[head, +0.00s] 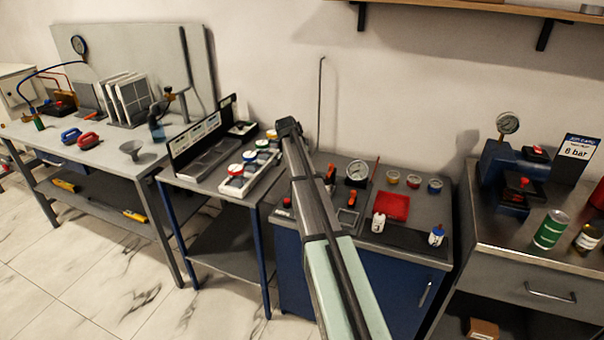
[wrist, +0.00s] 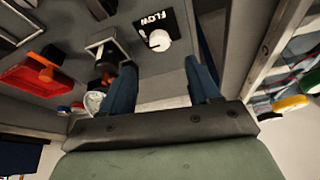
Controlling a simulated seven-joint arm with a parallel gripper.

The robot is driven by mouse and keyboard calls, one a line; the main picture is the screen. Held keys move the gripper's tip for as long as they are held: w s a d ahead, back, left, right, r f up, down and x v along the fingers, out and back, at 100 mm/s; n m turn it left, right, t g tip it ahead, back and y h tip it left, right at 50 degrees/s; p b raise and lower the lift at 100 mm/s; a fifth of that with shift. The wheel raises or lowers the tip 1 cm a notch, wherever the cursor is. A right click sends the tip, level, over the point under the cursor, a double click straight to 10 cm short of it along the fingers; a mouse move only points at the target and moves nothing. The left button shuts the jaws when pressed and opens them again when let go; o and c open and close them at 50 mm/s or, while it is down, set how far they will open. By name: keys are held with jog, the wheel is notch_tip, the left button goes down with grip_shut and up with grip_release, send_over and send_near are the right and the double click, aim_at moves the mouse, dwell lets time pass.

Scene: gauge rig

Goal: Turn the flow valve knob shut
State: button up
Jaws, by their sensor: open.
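The flow valve knob (wrist: 159,41) is a white round knob on a black plate marked FLOW (wrist: 151,22) in the wrist view. My gripper (wrist: 161,66) shows there with two dark blue fingers, open and with nothing between them. The knob lies beyond the fingertips, roughly in line with the gap between them, and looks apart from them. In the head view my arm reaches over the blue cabinet's grey top (head: 339,169). I cannot make out the knob in that view; my arm probably covers it.
Near the knob are a square frame (wrist: 106,47) and an orange-handled part (wrist: 107,82). A red tray (head: 391,206), a dial gauge (head: 357,171) and small jars stand on the cabinet top. A rack of colour-lidded jars (head: 236,184) is to the left.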

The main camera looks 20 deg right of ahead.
jog(key=shift+v, duration=2.2)
